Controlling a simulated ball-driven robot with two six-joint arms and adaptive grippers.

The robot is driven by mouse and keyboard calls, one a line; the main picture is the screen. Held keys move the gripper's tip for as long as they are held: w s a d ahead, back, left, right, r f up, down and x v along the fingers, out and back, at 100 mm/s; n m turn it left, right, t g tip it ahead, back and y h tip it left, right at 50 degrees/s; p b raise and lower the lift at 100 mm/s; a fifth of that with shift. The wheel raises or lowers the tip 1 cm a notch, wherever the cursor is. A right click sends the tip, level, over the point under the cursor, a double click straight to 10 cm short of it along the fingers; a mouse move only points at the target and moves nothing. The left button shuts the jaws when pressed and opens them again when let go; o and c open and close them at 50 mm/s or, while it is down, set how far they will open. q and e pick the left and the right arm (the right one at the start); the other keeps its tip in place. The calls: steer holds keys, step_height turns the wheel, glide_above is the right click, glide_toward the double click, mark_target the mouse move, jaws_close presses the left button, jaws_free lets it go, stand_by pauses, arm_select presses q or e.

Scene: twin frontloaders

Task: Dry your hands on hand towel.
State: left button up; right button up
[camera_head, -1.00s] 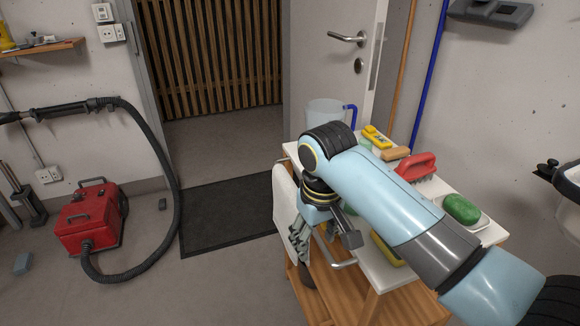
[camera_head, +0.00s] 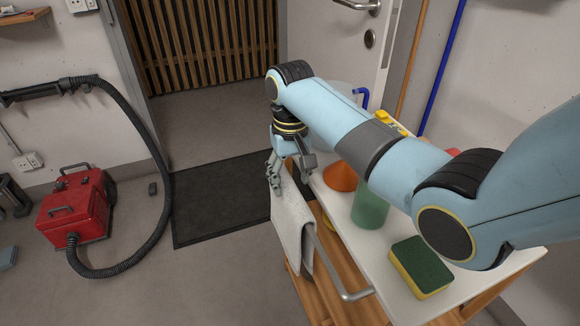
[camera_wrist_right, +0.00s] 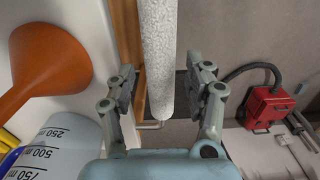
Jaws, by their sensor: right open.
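The white hand towel (camera_head: 292,228) hangs over the rail (camera_head: 335,272) on the left side of a cart. My right gripper (camera_head: 288,172) is above the towel's top end, fingers pointing down. In the right wrist view the towel (camera_wrist_right: 158,55) shows as a pale, edge-on strip. It lies in line with the gap between the open fingers of my right gripper (camera_wrist_right: 163,82). Nothing is visibly gripped, and I cannot tell whether a finger touches the cloth. My left gripper is not in view.
The white cart top (camera_head: 385,275) holds an orange funnel (camera_head: 340,178), a green container (camera_head: 370,210), a sponge (camera_head: 420,267) and a clear jug with a blue handle (camera_head: 362,97). A red vacuum (camera_head: 76,208) stands left.

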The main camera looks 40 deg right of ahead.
mark_target(291, 187)
step_height(291, 187, down, 4)
steer(key=shift+b, duration=0.45)
step_height(291, 187, down, 4)
steer(key=shift+r+b, duration=0.15)
steer(key=shift+b, duration=0.4)
steer(key=shift+f, duration=0.45)
steer(key=shift+c, duration=0.7)
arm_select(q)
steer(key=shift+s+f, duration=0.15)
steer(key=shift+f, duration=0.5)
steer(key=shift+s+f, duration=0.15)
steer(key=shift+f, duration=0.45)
arm_select(e)
steer(key=c, duration=0.9)
